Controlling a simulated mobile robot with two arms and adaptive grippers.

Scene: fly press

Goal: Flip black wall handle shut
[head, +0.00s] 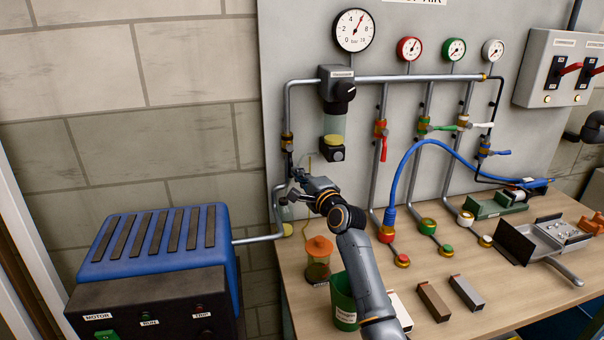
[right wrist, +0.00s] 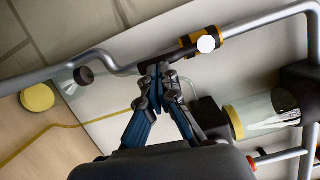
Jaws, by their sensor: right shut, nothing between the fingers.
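The black wall handle (right wrist: 178,56) sits on a brass-coloured valve (right wrist: 205,42) on the left vertical pipe. In the right wrist view it runs from the valve back roughly along the pipe. In the head view the valve (head: 287,142) shows on the wall panel's left edge, and the handle below it is small and partly hidden by my gripper. My right gripper (right wrist: 158,70) is shut and empty, its fingertips at the handle's free end; I cannot tell whether they touch. It also shows in the head view (head: 297,176). My left gripper is not in view.
A regulator with a clear bowl (head: 334,122) hangs right of the valve. Red (head: 383,147), green (head: 440,128), white and blue handles are further right. A blue motor unit (head: 160,245) stands left.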

